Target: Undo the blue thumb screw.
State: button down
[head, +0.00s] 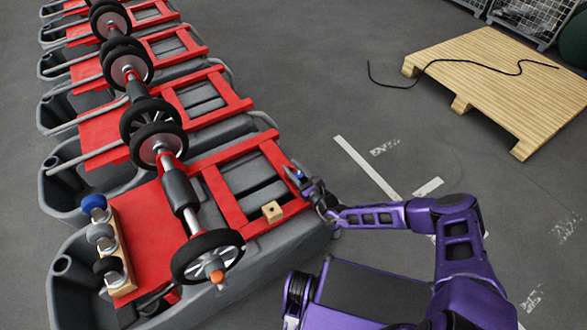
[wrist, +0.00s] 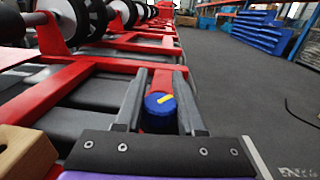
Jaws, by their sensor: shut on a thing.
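The blue thumb screw (wrist: 158,112) has a round blue head with a yellow mark on top. In the wrist view it sits between the two grey fingers of my gripper (wrist: 160,80), at the end of a red frame bar. My gripper is shut on its head, one finger on each side. In the head view, a bit of the blue screw (head: 296,174) shows at the right edge of the nearest red frame, with my gripper (head: 303,180) at it. The screw's shaft is hidden.
A wooden block with a hole (head: 272,212) sits on the red frame, left of my gripper. A wooden rack (head: 124,248) holds blue, grey and black rollers or knobs at the left. Grey tanks (head: 75,290) stand in a row. A pallet (head: 510,80) with a black cable lies at the back right.

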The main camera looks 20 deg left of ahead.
jog(key=n+g+y, duration=0.2)
jog(key=g, duration=0.1)
jog(key=shift+s+a+b, duration=0.15)
jog(key=shift+s+b, duration=0.05)
jog(key=shift+b, duration=0.2)
jog(key=n+g, duration=0.1)
jog(key=g, duration=0.1)
jog(key=n+g+y, duration=0.1)
jog(key=n+g, duration=0.1)
jog(key=shift+s+a, duration=0.2)
jog(key=shift+s, duration=0.2)
jog(key=shift+s+f+n+g, duration=0.1)
jog(key=shift+s+n+g, duration=0.15)
jog(key=shift+n+g, duration=0.8)
jog(key=shift+s+r+n+g, duration=0.1)
jog(key=shift+s+n+g, duration=0.3)
jog(key=shift+g, duration=1.1)
jog(key=shift+s+f+n+g, duration=0.1)
jog(key=shift+n+g, duration=0.85)
jog(key=shift+g, duration=0.6)
jog(key=c, duration=0.5)
grip_release()
jog(key=shift+d, duration=0.1)
